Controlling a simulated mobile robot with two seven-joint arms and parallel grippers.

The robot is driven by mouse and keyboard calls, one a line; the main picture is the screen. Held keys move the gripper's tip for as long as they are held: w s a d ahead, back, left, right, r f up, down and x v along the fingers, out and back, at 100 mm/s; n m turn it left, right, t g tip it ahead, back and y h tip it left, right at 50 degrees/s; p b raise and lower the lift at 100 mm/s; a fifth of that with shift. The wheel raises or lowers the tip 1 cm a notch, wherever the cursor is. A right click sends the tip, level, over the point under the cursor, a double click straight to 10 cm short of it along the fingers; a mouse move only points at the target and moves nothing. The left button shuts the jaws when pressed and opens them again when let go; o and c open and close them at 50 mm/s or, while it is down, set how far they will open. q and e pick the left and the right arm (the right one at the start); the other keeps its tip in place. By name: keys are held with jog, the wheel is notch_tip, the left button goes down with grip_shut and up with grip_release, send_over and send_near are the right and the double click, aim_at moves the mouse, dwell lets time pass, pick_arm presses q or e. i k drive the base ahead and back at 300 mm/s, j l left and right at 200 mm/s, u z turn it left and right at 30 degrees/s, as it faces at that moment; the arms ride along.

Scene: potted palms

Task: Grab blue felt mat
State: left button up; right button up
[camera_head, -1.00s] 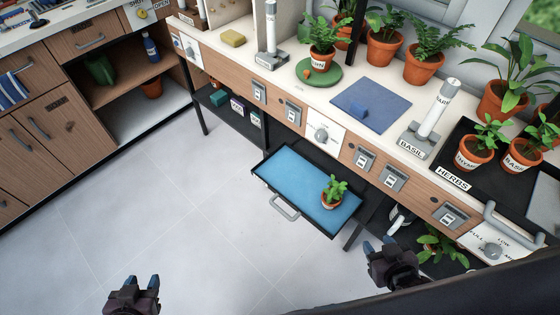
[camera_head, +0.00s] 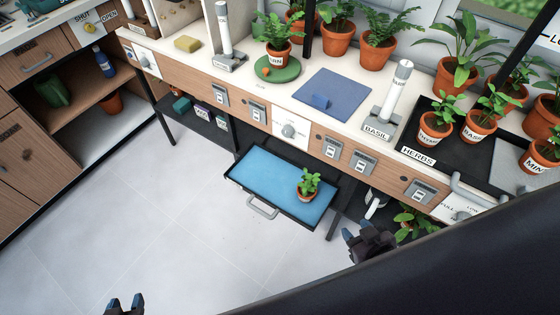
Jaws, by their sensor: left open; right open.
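The blue felt mat (camera_head: 345,88) lies flat on the white bench top, behind the knobs and switches of the bench front. My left gripper (camera_head: 125,303) is at the bottom edge, low over the floor, partly cut off by the frame, open and empty. My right gripper (camera_head: 358,231) is open and empty, right of the open drawer and below the bench front, well away from the mat.
An open drawer (camera_head: 262,172) with a blue bottom juts out and holds a potted plant (camera_head: 307,184). A green round mat (camera_head: 279,70) with a pot stands left of the felt mat. A BASIL post (camera_head: 394,92) and black HERBS tray (camera_head: 417,142) stand right. Floor at left is clear.

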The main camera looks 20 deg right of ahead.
aim_at(335, 96)
jog(key=z, duration=0.6)
jog(key=i+j+z, duration=0.15)
jog(key=j+z, duration=0.25)
jog(key=i+j+z, duration=0.15)
jog(key=j+z, duration=0.6)
jog(key=j, duration=0.4)
jog(key=i+j+z, duration=0.1)
jog(key=j, duration=0.8)
